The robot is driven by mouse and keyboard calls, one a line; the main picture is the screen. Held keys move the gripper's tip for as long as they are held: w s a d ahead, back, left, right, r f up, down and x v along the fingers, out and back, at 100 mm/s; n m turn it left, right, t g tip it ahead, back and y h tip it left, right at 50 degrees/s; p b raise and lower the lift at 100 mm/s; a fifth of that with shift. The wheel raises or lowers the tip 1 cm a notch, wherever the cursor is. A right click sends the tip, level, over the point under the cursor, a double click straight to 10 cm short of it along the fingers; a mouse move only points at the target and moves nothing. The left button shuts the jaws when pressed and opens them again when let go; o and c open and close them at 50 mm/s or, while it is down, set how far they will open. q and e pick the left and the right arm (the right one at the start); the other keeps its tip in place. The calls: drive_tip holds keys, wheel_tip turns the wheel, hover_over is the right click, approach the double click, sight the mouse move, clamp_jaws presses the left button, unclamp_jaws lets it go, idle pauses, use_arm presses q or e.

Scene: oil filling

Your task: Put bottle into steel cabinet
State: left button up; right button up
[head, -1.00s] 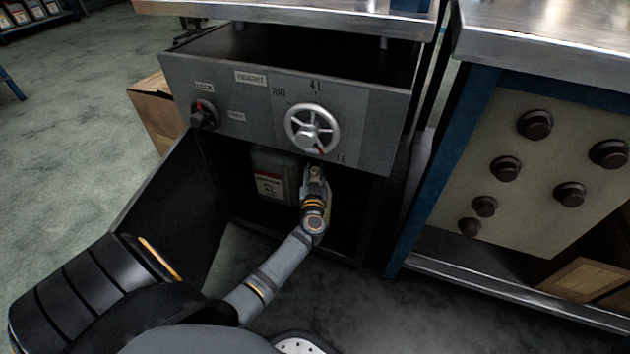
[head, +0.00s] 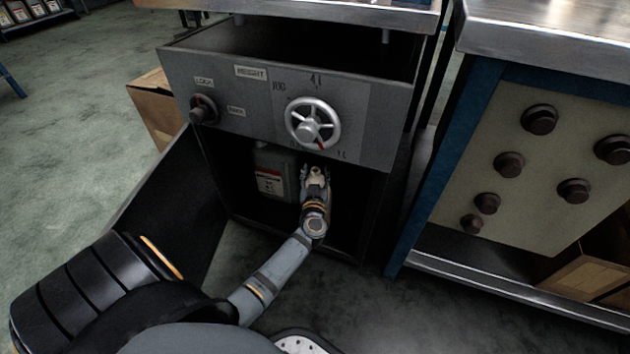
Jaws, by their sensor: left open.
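The steel cabinet (head: 233,139) stands in the middle of the head view, with its lower door (head: 170,200) swung open to the left. A grey bottle (head: 272,172) with a white and red label stands upright inside the lower compartment. My left gripper (head: 317,172) reaches into the compartment just right of the bottle. It is open; its fingertips are small and partly hidden by the wrist, and I cannot tell whether it touches the bottle. My right gripper is not in view.
A valve wheel (head: 312,123) and a dark knob (head: 203,109) stick out from the cabinet front above the opening. A cardboard box (head: 153,108) sits behind the door. A blue-framed bench with a panel of knobs (head: 520,165) stands at right. Other bottles sit on a far shelf at top left.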

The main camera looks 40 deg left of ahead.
use_arm(q)
drive_tip(key=p+v, duration=0.3)
drive_tip(key=v, duration=0.8)
drive_tip(key=shift+s+p, duration=0.2)
drive_tip(key=shift+p, duration=0.2)
drive_tip(key=shift+d+f, duration=0.1)
